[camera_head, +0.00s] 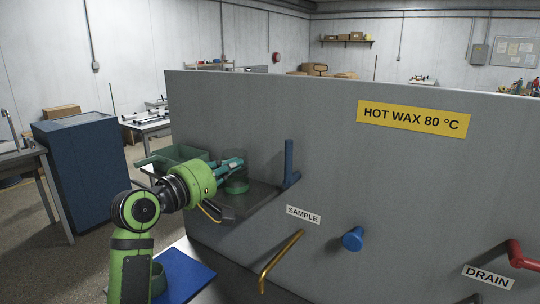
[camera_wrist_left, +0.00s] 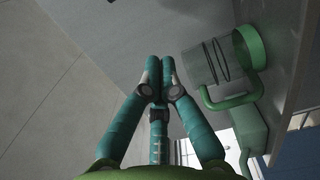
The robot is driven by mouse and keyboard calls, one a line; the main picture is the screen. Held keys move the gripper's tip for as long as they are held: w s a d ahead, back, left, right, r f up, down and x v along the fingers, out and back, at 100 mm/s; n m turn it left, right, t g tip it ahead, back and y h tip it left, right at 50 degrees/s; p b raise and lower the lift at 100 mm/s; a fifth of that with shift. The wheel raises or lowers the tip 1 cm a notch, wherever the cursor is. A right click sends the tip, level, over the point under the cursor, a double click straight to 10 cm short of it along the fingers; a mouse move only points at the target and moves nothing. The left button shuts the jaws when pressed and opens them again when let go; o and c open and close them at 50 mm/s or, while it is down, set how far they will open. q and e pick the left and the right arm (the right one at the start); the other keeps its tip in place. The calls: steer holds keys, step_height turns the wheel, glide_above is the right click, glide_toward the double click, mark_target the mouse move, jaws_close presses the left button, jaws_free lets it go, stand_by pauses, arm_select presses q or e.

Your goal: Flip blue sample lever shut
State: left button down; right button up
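An upright blue lever (camera_head: 289,160) stands against the grey panel, above and left of the SAMPLE label (camera_head: 303,215). A short blue knob (camera_head: 352,239) sticks out of the panel, right of the label. A curved brass pipe (camera_head: 279,262) shows below the label. My left gripper (camera_head: 238,162) is left of the blue lever and apart from it, in front of a clear cup with a green base (camera_head: 236,186). In the left wrist view the gripper's fingertips (camera_wrist_left: 160,62) are drawn together with nothing between them. The right gripper is out of view.
The clear cup (camera_wrist_left: 207,62), with a green handle (camera_wrist_left: 230,101), is right of the fingers in the left wrist view. A dark shelf (camera_head: 245,205) and green bin (camera_head: 182,153) are beside the arm. A red DRAIN handle (camera_head: 520,257) is at the far right.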

arm_select(q)
steer(key=w+d+p, duration=0.4)
steer(key=d, duration=0.4)
steer(key=shift+w+d+p, duration=0.15)
steer(key=shift+w+p, duration=0.1)
steer(key=shift+p, duration=0.1)
steer(key=shift+w, duration=0.1)
